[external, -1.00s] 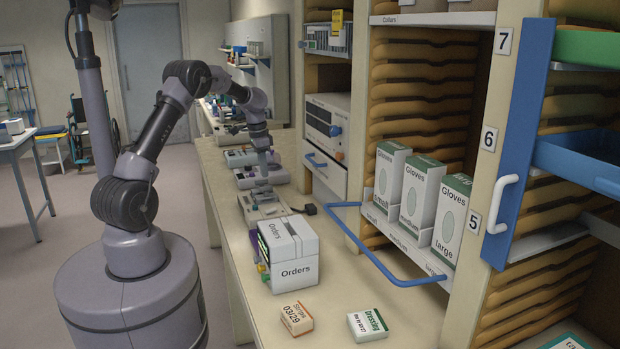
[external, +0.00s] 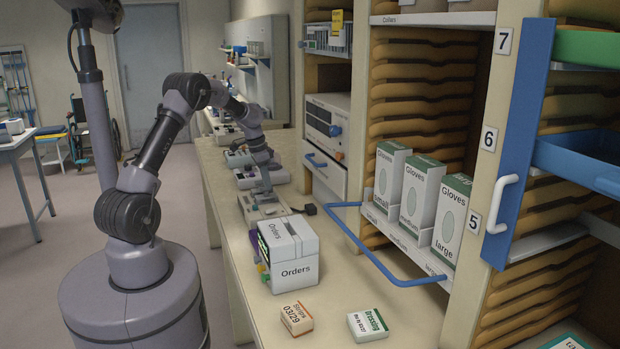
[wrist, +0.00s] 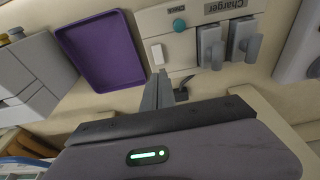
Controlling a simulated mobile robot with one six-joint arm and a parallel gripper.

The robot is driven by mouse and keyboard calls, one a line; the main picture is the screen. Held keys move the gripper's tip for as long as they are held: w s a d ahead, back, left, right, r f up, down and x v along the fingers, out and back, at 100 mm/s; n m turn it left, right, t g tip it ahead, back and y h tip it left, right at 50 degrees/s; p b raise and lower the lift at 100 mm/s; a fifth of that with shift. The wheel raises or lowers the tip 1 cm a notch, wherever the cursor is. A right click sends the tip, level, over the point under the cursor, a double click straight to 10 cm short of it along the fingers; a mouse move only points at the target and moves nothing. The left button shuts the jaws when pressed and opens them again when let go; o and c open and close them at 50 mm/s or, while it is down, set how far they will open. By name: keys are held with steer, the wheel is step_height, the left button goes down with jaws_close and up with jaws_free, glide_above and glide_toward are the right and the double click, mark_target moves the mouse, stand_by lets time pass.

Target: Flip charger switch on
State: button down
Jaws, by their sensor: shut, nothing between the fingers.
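The charger (wrist: 190,66) is a pale unit on the counter with a printed "Charger" label, at the top right of the wrist view. It also shows in the external view (external: 252,213), partly behind my arm. A small white switch (wrist: 157,55) sits on the charger beside a teal round knob or light (wrist: 179,25). Its on or off position cannot be told. My gripper (wrist: 164,76) is shut and empty, its fingertips just beside the switch; whether they touch it is unclear. In the external view my gripper (external: 266,196) is low over the charger.
Two grey devices (wrist: 211,48) stand in the charger's slots. A purple tray (wrist: 103,50) lies left of it in the wrist view. The Orders box (external: 290,250) stands in front of the charger. A blue rail (external: 400,282) runs along the shelf on the right.

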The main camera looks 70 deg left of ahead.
mark_target(270, 210)
steer(key=b+x, duration=0.1)
steer(key=x, duration=0.7)
steer(key=shift+f+b, duration=0.35)
steer(key=shift+b, duration=0.05)
steer(key=shift+w, duration=0.1)
steer(key=p, duration=0.2)
steer(key=shift+w+d+r+g+p, duration=0.1)
steer(key=shift+d+r+g+p, duration=0.05)
steer(key=shift+g+p, duration=0.2)
steer(key=shift+w+f, duration=0.1)
steer(key=shift+f, duration=0.45)
steer(key=shift+s+g+b, duration=0.25)
steer(key=shift+s+b, duration=0.3)
steer(key=shift+s, duration=0.35)
